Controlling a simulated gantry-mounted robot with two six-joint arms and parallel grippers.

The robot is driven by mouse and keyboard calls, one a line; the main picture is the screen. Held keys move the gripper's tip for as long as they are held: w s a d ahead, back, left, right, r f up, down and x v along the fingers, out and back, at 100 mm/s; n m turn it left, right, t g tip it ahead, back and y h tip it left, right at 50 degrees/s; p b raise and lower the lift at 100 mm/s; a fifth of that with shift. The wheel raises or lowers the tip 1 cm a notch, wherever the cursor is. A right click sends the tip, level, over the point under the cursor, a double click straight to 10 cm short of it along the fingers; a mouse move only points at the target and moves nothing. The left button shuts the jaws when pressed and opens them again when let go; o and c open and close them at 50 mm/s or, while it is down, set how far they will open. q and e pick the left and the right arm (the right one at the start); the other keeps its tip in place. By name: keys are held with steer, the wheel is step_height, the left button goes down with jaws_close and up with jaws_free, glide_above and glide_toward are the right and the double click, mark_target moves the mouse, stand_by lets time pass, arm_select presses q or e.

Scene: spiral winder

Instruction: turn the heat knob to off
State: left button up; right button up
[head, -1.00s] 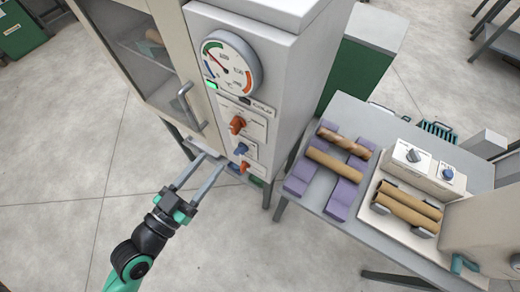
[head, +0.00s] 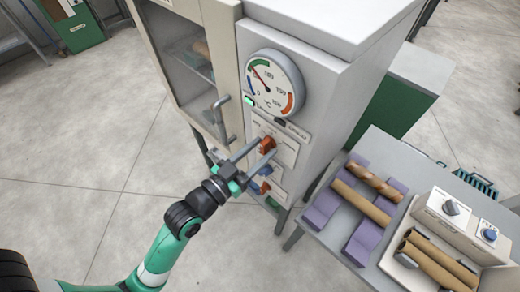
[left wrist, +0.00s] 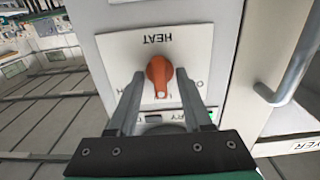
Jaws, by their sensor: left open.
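The orange heat knob (head: 267,143) is on the front panel of the grey oven cabinet, below a round dial gauge (head: 273,83). In the left wrist view the knob (left wrist: 159,72) sits on a white plate whose HEAT label appears upside down. My left gripper (head: 264,148) is open, with its fingers reaching to the panel. In the left wrist view its fingertips (left wrist: 160,76) lie on either side of the knob, with a small gap visible. The knob's pointer end faces the gripper side in that view. My right gripper is not in view.
The oven door handle (head: 221,118) stands out left of the panel. Lower blue and orange knobs (head: 262,178) sit below the arm. A table (head: 322,237) at right holds purple cradles with tubes, and a control box (head: 452,212).

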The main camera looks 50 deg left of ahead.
arm_select(q)
steer(key=shift+c, duration=0.3)
jaws_close()
